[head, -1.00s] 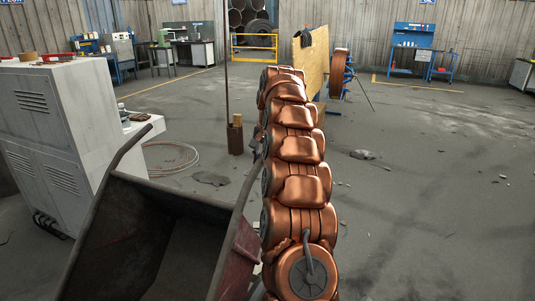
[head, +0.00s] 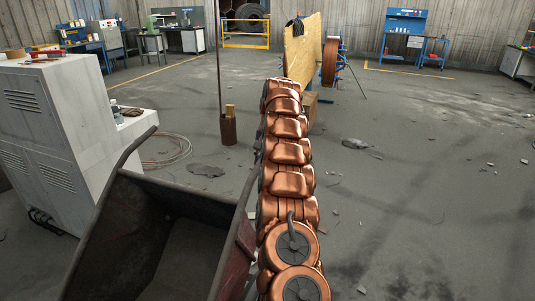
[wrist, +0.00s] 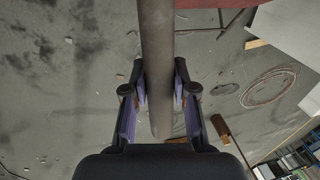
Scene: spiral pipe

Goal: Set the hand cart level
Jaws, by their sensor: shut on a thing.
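The hand cart's dark open tray (head: 185,235) fills the lower left of the head view and looks tilted, with its reddish-brown side (head: 237,255) on the right. One handle (head: 136,148) rises to the upper left; a second bar rises at the right, beside my copper arm. In the wrist view, my gripper (wrist: 160,95) has its two fingers either side of a grey round bar (wrist: 157,60), shut on it. The bar looks like a cart handle. A red part of the cart (wrist: 215,4) shows at the top edge. My gripper is hidden in the head view.
A grey cabinet (head: 50,130) stands close at the cart's left. A post on a brown base (head: 228,130) and coiled cable (head: 165,150) lie beyond. A wooden panel (head: 302,50) stands behind my arm. The floor at right is mostly clear, with scattered rubble (head: 355,143).

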